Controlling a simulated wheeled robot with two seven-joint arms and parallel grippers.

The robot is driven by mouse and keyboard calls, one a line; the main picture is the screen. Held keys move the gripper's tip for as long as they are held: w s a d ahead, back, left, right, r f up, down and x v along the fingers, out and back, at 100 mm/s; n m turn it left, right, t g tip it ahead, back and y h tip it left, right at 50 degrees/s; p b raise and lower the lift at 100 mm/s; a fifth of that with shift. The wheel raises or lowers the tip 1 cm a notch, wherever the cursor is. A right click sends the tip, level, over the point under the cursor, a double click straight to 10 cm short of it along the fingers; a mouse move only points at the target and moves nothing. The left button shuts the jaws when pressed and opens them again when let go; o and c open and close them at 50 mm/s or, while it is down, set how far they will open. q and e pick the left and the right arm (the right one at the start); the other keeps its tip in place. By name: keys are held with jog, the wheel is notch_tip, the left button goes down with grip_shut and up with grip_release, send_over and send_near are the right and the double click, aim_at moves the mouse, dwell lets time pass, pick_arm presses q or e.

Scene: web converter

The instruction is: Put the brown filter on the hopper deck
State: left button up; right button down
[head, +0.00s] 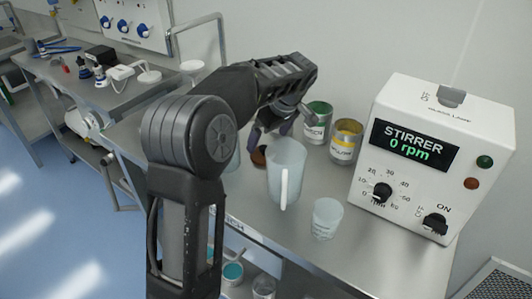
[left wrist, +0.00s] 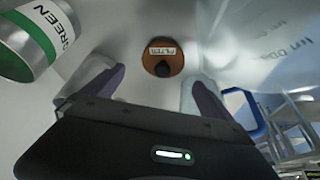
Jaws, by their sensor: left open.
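The brown filter (left wrist: 163,63) is a round disc with a dark knob and a label reading FILTER in the left wrist view. It lies beyond and between the fingertips of my left gripper (left wrist: 150,88), which is open and empty. In the head view the filter (head: 259,156) is a small brown patch on the steel bench behind the pitcher, partly hidden. My left gripper (head: 271,128) points down above it there. I cannot make out a hopper deck in either view. My right gripper is not in view.
A translucent pitcher (head: 286,172) stands close in front of the filter. A green can (head: 318,123) and a yellow can (head: 346,141) stand to its right. A small beaker (head: 327,219) and the stirrer box (head: 432,155) are farther right. Bare bench (head: 292,238) shows at the front.

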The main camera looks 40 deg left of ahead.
aim_at(264, 148)
pick_arm(q)
jog(key=shift+s+d, duration=0.1)
jog(key=shift+s, duration=0.3)
jog(key=shift+f, duration=0.15)
jog(key=p+x, duration=0.1)
jog(key=x, duration=0.4)
jog(key=shift+w, duration=0.2)
jog(key=c, duration=1.6)
